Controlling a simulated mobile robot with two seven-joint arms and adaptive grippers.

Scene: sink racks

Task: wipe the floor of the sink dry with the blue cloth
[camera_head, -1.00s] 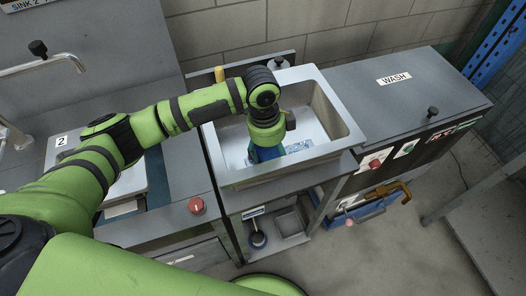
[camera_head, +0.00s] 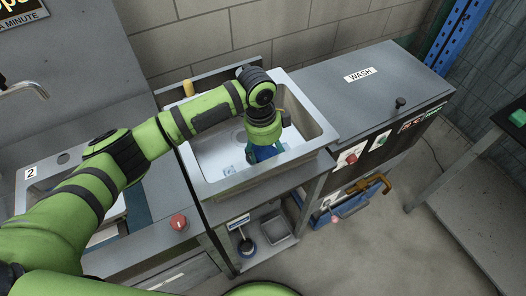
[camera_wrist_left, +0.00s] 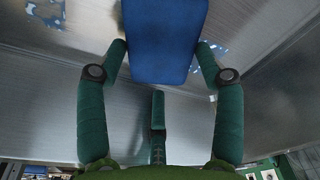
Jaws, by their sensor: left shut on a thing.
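The steel sink (camera_head: 207,160) is in the middle of the head view. My left gripper (camera_head: 262,154) reaches down into it near its right side. Wet patches show on the sink floor left of the cloth, as a pale blue patch (camera_head: 230,170) in the head view. In the left wrist view, wet patches lie at the left (camera_wrist_left: 45,45) and beside the right finger (camera_wrist_left: 213,50). My forearm hides part of the sink. My right gripper is not in view.
A grey unit marked WASH (camera_head: 360,95) adjoins the sink on the right. A red knob (camera_head: 179,222) is on the counter at the left front. The sink walls rise around the gripper. A faucet (camera_head: 25,88) stands at the far left. A shelf with a grey tray (camera_head: 275,229) is below.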

